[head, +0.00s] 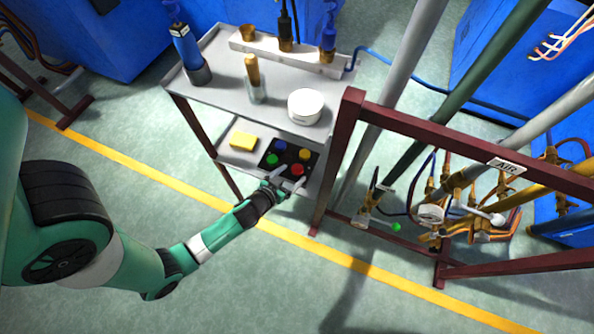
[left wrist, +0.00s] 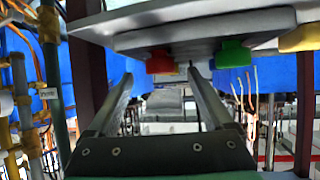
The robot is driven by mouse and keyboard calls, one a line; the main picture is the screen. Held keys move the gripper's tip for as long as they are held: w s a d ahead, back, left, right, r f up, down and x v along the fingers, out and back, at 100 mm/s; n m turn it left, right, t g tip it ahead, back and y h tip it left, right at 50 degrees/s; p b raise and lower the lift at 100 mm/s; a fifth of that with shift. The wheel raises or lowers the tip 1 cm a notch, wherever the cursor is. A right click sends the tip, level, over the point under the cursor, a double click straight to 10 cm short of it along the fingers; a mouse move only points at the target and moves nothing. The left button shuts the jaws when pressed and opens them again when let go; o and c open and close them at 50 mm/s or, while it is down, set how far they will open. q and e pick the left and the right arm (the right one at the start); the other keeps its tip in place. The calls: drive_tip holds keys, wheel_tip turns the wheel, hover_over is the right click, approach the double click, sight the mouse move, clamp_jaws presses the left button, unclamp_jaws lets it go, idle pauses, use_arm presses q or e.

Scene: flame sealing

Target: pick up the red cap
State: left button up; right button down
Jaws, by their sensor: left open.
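The red cap (head: 297,169) sits on a black board (head: 266,160) on the lower shelf of the cart, with blue, yellow and green caps beside it. My left gripper (head: 288,179) is at the front edge of that shelf, close to the red cap, with its jaws open and nothing seen between them. In the left wrist view the red cap (left wrist: 160,62) shows beyond the two fingers (left wrist: 160,75), between their tips in the picture. I cannot tell whether a finger touches it. My right gripper is not in view.
A yellow block (head: 243,141) lies on the lower shelf. The upper shelf (head: 222,98) overhangs behind, holding a white round container (head: 306,106) and a glass tube with a brass top (head: 253,80). A dark red frame (head: 335,160) stands close at right. The floor in front is clear.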

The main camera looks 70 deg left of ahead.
sight(296, 170)
use_arm(q)
drive_tip(key=b+x, duration=0.1)
drive_tip(key=x, duration=0.4)
drive_tip(key=shift+r, duration=0.1)
drive_tip(key=shift+s, duration=0.1)
clamp_jaws()
drive_tip(key=shift+r, duration=0.15)
